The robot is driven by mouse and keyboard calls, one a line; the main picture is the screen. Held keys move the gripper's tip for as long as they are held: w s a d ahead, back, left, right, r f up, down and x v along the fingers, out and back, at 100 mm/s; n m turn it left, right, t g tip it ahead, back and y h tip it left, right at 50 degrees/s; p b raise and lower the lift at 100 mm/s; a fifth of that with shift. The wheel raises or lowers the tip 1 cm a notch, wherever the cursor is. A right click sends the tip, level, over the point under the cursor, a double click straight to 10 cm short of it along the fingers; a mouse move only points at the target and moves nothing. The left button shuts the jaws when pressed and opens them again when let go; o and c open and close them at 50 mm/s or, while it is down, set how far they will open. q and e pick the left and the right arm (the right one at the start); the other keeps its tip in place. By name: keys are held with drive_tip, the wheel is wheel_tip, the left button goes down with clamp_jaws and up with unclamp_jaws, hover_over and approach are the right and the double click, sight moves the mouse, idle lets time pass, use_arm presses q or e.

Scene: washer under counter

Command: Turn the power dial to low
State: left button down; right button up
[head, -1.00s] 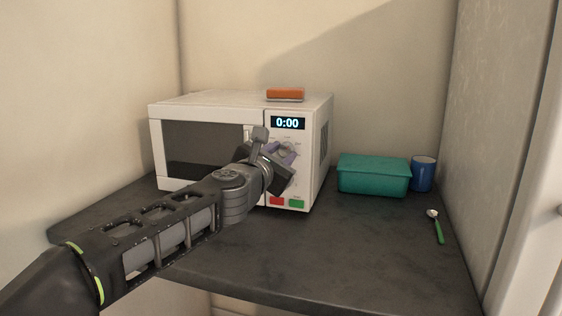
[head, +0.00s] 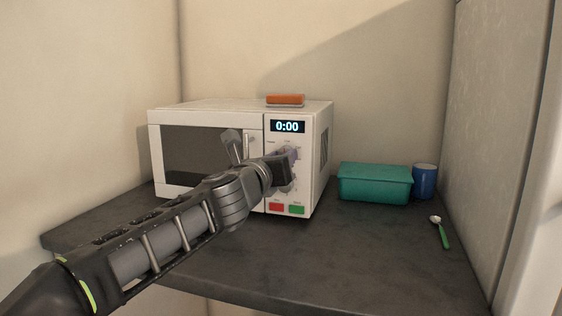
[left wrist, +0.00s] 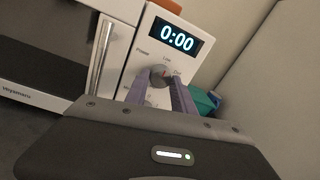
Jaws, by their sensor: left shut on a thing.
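The white microwave (head: 205,108) stands on the dark counter with its door shut and its display (head: 287,127) reading 0:00. In the left wrist view its upper round dial (left wrist: 159,73) has small labels around it, one of which looks like "Low". My left gripper (head: 290,160) is at the control panel, its purple fingers on either side of this dial. In the left wrist view the gripper (left wrist: 159,84) is shut on the dial. The dial's pointer cannot be made out. In the head view the gripper largely hides the dials. My right gripper is not in view.
A red button (head: 276,207) and a green button (head: 296,209) sit low on the panel. An orange item (head: 285,100) lies on top of the microwave. A teal box (head: 375,184), a blue mug (head: 425,182) and a green-handled spoon (head: 443,232) are at right. The front counter is clear.

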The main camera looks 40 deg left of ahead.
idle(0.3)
use_arm(q)
drive_tip(key=c, duration=1.1)
unclamp_jaws()
drive_tip(key=shift+o, duration=0.2)
drive_tip(key=p+v, duration=0.1)
drive_tip(key=v, duration=0.6)
drive_tip(key=shift+s+p, duration=0.35)
drive_tip(key=shift+d, duration=0.15)
